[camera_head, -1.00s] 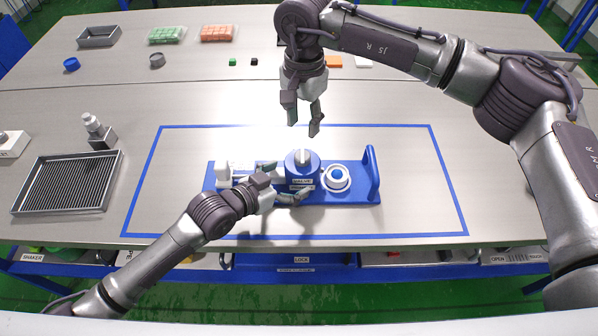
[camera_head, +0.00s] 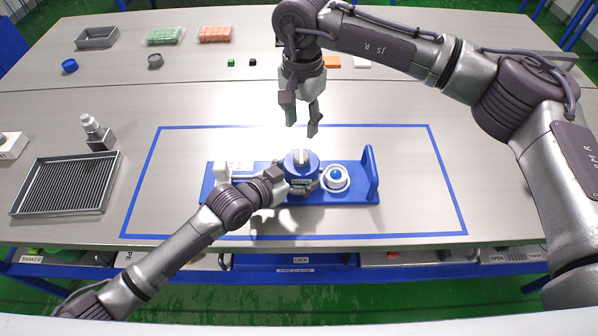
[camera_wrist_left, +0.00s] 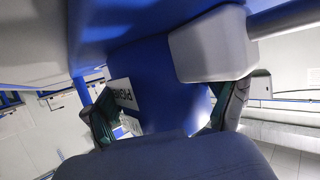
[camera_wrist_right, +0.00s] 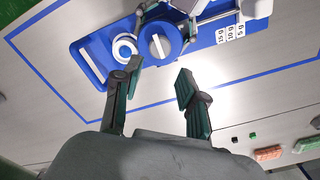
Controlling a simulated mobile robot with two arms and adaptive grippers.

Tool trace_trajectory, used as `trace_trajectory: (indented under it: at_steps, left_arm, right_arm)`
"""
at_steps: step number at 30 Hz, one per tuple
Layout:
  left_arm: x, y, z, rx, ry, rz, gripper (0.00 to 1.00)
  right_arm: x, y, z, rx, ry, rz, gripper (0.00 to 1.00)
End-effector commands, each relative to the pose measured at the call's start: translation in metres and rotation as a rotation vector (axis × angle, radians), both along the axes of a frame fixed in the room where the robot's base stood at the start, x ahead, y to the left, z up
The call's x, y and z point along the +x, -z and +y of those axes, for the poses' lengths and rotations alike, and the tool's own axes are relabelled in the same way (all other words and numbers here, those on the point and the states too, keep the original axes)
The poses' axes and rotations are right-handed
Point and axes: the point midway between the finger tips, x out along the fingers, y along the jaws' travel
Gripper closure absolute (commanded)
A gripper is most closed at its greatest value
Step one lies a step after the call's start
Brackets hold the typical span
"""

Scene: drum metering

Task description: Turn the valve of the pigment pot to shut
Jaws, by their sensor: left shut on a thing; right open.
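The blue pigment pot (camera_head: 299,167) stands on the blue stand (camera_head: 232,193) inside the taped area. A pale bar (camera_head: 301,156) on its top runs roughly front to back; it also shows in the right wrist view (camera_wrist_right: 160,45). My left gripper (camera_head: 298,186) is shut on the pot from the front left. In the left wrist view its dark fingers (camera_wrist_left: 165,105) lie on both sides of the blue body, beside a partly hidden label (camera_wrist_left: 122,95). My right gripper (camera_head: 302,122) is open and empty, behind the pot; its spread fingers show in the right wrist view (camera_wrist_right: 158,78).
A white ring with a blue middle (camera_head: 335,177) sits right of the pot, before an upright blue end handle (camera_head: 371,172). Weight labels (camera_wrist_right: 230,33) mark the stand's other end. A ribbed grey tray (camera_head: 64,186) lies left. The taped area behind the stand is largely bare.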

Motion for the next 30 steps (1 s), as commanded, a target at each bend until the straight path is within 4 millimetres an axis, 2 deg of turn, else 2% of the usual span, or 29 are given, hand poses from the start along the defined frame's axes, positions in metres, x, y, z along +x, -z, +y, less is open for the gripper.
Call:
trace_trajectory:
  at_steps: [1,5,9,13,16,20,30]
  left_arm:
    - [0.000,0.000,0.000,0.000,0.000,0.000,0.62]
    - [0.000,0.000,0.000,0.001,0.000,0.001,0.83]
    - [0.000,0.000,0.000,0.001,0.000,0.001,0.83]
    - [0.000,0.000,0.000,0.001,-0.001,0.000,0.83]
    - [0.000,0.000,0.000,0.001,0.000,0.001,0.83]
    - [0.000,0.000,0.000,0.001,0.000,0.001,0.83]
    - [0.000,0.000,0.000,0.001,-0.001,0.000,0.83]
  right_arm:
    - [0.000,0.000,0.000,0.000,0.000,0.000,0.58]
    - [0.000,0.000,0.000,0.000,0.000,0.000,0.58]
    - [0.000,-0.008,0.001,0.001,0.049,-0.001,0.37]
    - [0.000,-0.019,0.000,0.002,0.133,0.001,0.37]
    - [0.000,-0.015,0.000,-0.002,0.146,0.001,0.37]
    - [-0.001,0.002,0.000,-0.002,0.145,0.004,0.37]
    - [-0.001,0.069,0.000,-0.001,0.144,0.004,0.37]
